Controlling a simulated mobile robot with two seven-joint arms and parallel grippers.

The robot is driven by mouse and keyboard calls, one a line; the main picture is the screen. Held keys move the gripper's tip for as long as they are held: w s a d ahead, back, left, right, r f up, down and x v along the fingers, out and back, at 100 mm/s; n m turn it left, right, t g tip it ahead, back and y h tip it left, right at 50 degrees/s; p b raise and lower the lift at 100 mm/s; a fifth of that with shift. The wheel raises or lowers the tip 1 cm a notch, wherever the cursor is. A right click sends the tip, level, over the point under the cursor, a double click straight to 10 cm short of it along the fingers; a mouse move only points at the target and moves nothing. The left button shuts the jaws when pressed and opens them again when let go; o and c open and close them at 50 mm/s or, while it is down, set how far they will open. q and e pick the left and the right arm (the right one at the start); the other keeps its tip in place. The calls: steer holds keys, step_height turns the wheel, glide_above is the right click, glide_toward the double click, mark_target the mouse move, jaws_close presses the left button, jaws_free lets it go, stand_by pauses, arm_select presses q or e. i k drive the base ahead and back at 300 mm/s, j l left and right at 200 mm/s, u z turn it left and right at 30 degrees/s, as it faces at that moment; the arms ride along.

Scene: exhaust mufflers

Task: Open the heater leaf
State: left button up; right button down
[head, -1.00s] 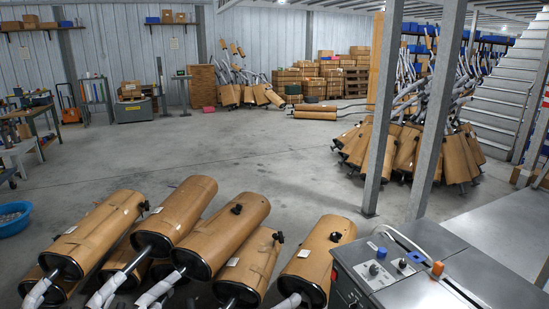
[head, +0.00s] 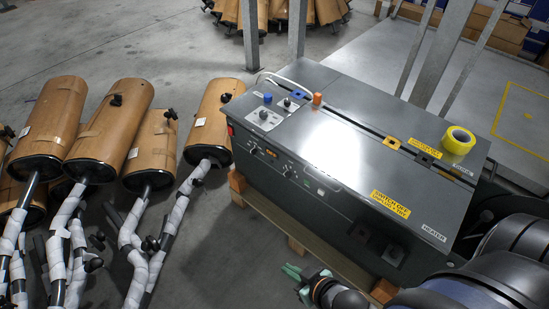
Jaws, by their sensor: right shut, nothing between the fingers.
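The grey machine (head: 320,185) stands right of centre in the head view. Its top is split lengthwise by a dark slot. The near top panel, the heater leaf (head: 350,150), lies flat and bears a yellow warning label (head: 390,204) and a HEATER label (head: 433,232). My right gripper (head: 295,274), with green fingertips, is low in front of the machine's front face, below the leaf's level. It is shut, with nothing in it, and appears apart from the machine. My dark right arm comes in from the bottom right corner. My left gripper is out of view.
A yellow tape roll (head: 458,141) sits on the far top panel. Blue and orange knobs (head: 317,99) and a curved pale handle are at the left end. The machine rests on a wooden pallet (head: 275,222). Brown mufflers (head: 110,120) with wrapped pipes lie at left.

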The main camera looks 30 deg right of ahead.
mark_target(430, 206)
steer(key=l+z, duration=0.1)
steer(key=z, duration=0.75)
steer(key=i+l+z, duration=0.1)
steer(key=z, duration=0.3)
